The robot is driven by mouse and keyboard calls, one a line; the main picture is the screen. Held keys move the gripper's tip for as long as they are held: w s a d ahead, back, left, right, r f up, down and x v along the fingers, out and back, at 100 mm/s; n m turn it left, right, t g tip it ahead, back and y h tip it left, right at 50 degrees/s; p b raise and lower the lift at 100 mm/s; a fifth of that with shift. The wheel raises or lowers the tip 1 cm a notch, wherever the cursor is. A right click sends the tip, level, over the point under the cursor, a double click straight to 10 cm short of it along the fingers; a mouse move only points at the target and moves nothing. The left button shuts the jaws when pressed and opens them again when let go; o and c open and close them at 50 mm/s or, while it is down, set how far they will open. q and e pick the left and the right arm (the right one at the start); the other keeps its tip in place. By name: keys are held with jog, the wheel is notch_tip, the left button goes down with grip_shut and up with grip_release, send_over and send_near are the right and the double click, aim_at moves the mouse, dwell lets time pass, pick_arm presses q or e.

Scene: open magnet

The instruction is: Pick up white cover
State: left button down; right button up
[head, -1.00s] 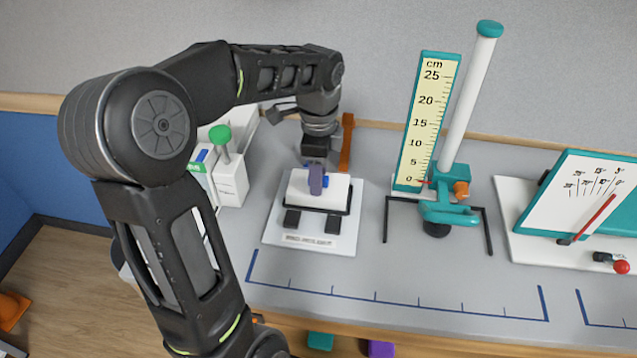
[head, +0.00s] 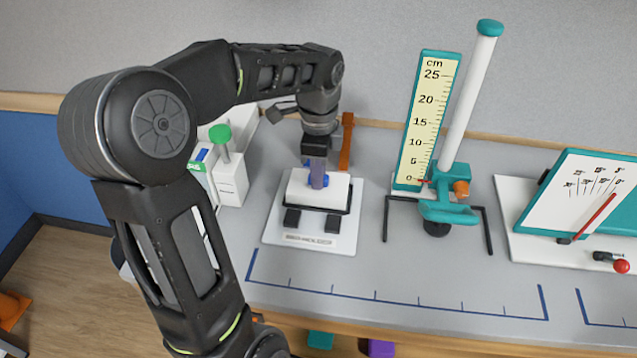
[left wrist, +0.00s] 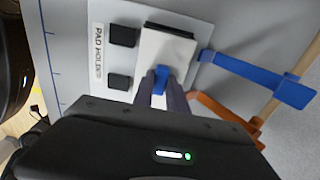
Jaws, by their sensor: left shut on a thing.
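The white cover (head: 303,190) is a block-shaped piece with a blue handle (head: 325,181) on top. It sits at the pad holder (head: 280,237), a pale board with dark pads at its front. The cover also shows in the left wrist view (left wrist: 160,47), with its blue handle (left wrist: 160,78) between my fingers. My left gripper (head: 317,184) points down from above and is shut on the handle. I cannot tell whether the cover touches the holder. My right gripper is not in view.
An orange bar (head: 346,145) stands close behind the holder. A white box (head: 232,184) with a green knob is to its left. A ruler stand (head: 404,172) with a slanted white tube (head: 467,100) is to its right. The front table strip is clear.

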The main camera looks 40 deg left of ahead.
pick_arm(q)
jog(key=shift+r, duration=0.1)
dwell(0.4)
notch_tip(320, 180, up, 8)
jog(key=shift+f, duration=0.25)
notch_tip(320, 180, up, 2)
jog(key=shift+r+p, duration=0.2)
jog(key=shift+p, duration=0.45)
jog(key=shift+s, duration=0.1)
